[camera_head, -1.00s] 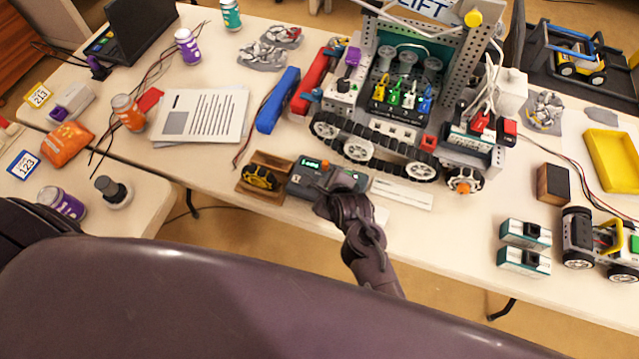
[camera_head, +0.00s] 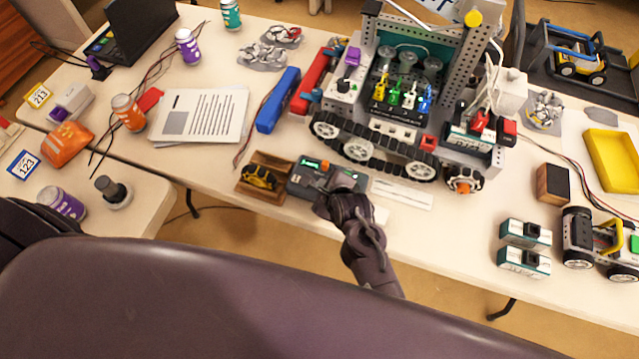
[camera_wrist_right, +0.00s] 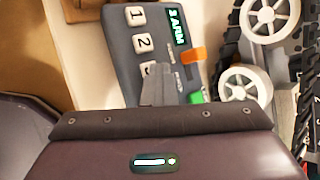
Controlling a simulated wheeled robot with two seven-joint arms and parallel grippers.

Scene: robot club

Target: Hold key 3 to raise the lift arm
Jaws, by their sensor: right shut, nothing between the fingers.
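The grey controller (camera_head: 302,183) lies at the front edge of the table, below the tracked robot (camera_head: 400,135). In the right wrist view the controller (camera_wrist_right: 122,45) shows white keys 1 (camera_wrist_right: 135,16) and 2 (camera_wrist_right: 140,43), and a lit display (camera_wrist_right: 177,27) that seems to read "3 ARM". My right gripper (camera_wrist_right: 156,72) is shut and empty. Its fingertips cover the place of key 3, just past key 2, and appear to press there. In the head view my right gripper (camera_head: 335,200) reaches over the controller's right part. The LIFT sign (camera_head: 440,8) is cut by the top edge. My left gripper is out of view.
The tracked robot stands close behind. Table space to the front right is clear up to the teal modules (camera_head: 524,262).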

